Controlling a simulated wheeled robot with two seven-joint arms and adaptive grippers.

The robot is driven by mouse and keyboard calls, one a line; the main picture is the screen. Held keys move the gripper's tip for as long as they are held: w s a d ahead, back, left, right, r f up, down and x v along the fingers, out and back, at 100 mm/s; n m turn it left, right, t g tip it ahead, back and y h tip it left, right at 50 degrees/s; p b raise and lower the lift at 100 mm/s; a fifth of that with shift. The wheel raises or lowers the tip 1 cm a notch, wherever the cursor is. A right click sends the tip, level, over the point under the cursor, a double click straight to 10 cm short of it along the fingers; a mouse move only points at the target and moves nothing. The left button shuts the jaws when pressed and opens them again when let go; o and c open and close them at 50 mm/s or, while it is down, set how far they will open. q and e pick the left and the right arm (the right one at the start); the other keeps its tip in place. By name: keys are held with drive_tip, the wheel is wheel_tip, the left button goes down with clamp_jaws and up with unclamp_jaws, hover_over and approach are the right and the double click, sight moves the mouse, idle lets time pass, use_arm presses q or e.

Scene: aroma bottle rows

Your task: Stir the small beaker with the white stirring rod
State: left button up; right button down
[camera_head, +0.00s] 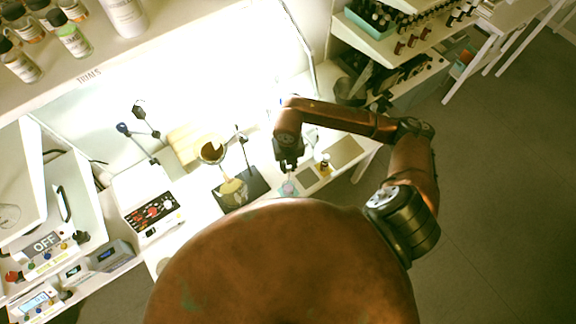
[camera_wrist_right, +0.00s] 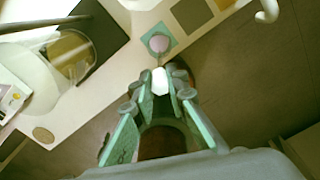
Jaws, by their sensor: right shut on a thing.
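The small beaker (camera_head: 289,188) holds pinkish liquid and stands on a teal mat at the front edge of the bench. It also shows in the right wrist view (camera_wrist_right: 159,43), straight ahead of the fingertips. My right gripper (camera_head: 289,166) points down just above the beaker. In the wrist view my right gripper (camera_wrist_right: 160,90) is shut on the white stirring rod (camera_wrist_right: 160,77), whose thick white end shows between the fingertips. A thin part seems to run toward the beaker; I cannot tell whether its tip is inside. My left gripper is not in view.
A glass vessel with yellowish content (camera_head: 233,190) stands on a dark plate (camera_head: 252,179) left of the beaker. A dark square (camera_head: 305,174) and an olive square (camera_head: 343,151) lie nearby.

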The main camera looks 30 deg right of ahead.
idle(0.3)
drive_tip(key=shift+f+b, duration=0.9)
drive_tip(key=shift+b, duration=0.1)
drive_tip(key=shift+f+b, duration=3.65)
drive_tip(key=shift+f, duration=1.05)
drive_tip(key=shift+d, duration=0.2)
